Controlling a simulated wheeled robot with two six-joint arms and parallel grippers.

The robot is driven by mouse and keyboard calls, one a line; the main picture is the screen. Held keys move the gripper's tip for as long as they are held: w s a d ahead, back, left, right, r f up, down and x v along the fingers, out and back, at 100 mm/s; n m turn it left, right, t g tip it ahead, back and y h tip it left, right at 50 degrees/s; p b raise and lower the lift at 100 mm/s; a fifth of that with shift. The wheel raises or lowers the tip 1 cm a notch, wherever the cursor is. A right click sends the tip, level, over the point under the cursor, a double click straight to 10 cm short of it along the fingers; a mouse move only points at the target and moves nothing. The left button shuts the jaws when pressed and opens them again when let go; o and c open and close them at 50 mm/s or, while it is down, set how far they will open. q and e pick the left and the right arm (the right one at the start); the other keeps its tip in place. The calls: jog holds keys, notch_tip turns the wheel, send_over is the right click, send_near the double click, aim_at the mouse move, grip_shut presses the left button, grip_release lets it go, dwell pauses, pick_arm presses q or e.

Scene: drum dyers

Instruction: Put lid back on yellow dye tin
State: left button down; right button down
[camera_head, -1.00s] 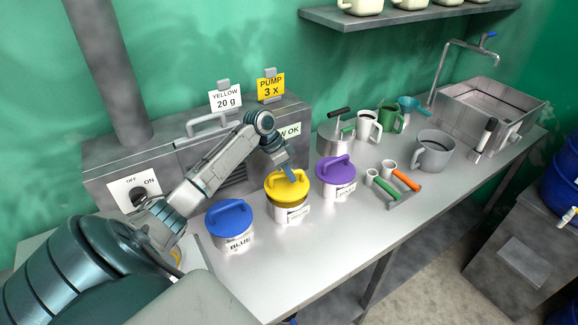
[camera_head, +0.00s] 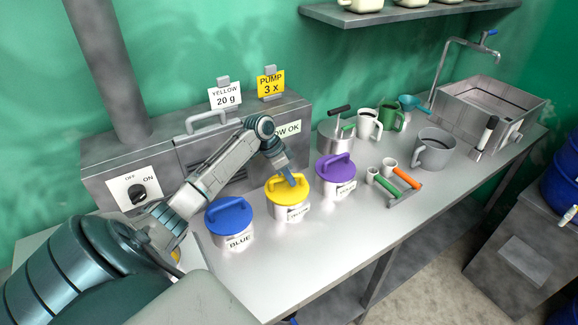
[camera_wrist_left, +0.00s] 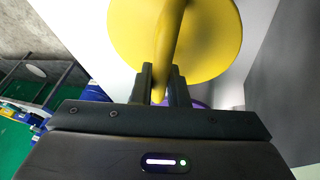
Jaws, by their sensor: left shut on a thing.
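The yellow lid (camera_head: 287,190) with its arched handle sits on the white yellow dye tin (camera_head: 291,212), level, with no gap that I can see. My left gripper (camera_head: 290,178) is shut on the lid's handle from above. In the left wrist view the two fingers (camera_wrist_left: 159,85) are on either side of the handle of the yellow lid (camera_wrist_left: 207,35). The tin is hidden below the lid there. My right gripper is in neither view.
A blue-lidded tin (camera_head: 230,222) stands to the left and a purple-lidded tin (camera_head: 336,174) to the right, both close. A scoop rack with green and orange handles (camera_head: 406,177) is further right. The front counter (camera_head: 300,262) is clear.

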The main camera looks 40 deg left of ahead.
pick_arm(q)
jog(key=shift+f, duration=0.3)
dwell(0.5)
jog(key=c, duration=1.3)
grip_release()
jog(key=shift+c, duration=0.2)
jog(key=b+v, duration=0.4)
jog(key=v, duration=0.6)
jog(key=shift+a+r, duration=0.2)
jog(key=shift+r, duration=0.15)
